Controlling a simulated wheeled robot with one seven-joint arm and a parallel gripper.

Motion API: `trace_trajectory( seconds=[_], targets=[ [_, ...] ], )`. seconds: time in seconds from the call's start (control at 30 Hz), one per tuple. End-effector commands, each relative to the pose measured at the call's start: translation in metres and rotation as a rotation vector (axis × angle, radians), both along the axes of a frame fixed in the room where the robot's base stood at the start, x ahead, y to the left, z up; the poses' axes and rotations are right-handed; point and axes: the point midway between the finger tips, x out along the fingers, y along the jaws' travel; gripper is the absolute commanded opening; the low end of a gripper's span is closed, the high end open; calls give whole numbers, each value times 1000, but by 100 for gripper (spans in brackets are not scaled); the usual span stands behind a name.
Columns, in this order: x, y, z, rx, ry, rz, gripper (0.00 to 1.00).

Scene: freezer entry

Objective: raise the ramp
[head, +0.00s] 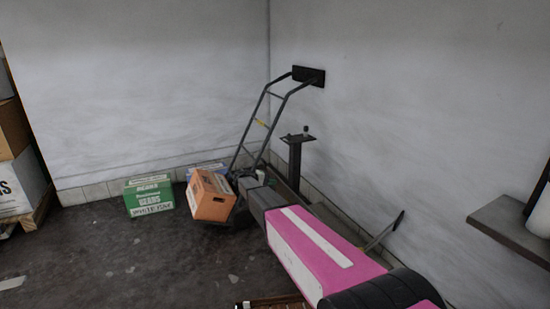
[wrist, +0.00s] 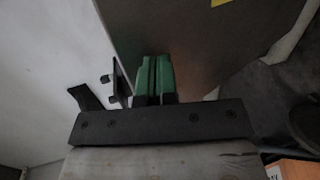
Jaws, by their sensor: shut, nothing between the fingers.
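No surface shows clearly enough for me to name it the ramp. A dark post (head: 295,165) with a flat top and a small round-knobbed lever (head: 306,131) stands by the right wall. A dark strip (head: 340,226) runs low along that wall, partly behind my arm, with a slanted lever or pedal (head: 385,232) beside it. My gripper (head: 247,178) is low in front of the hand truck, left of the post. In the wrist view its green fingers (wrist: 154,76) are shut together and empty, close to a dark panel (wrist: 195,50). Whether they touch it is unclear.
An orange box (head: 210,196), a green box (head: 149,195) and a blue box (head: 204,171) are nearby. A shelf (head: 510,224) juts out at right.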

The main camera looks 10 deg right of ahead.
Motion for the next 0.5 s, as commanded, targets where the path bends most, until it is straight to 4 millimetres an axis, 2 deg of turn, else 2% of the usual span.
trace_trajectory(
  seconds=[0.03,0.1,0.2,0.33,0.5],
  targets=[
    [41,22,5,-80,-30,21,0],
    [71,44,17,-182,-72,46,0],
    [101,71,32,-293,-125,74,0],
    [120,91,43,-376,-165,95,0],
    [124,89,49,-400,-178,100,0]
  ],
)
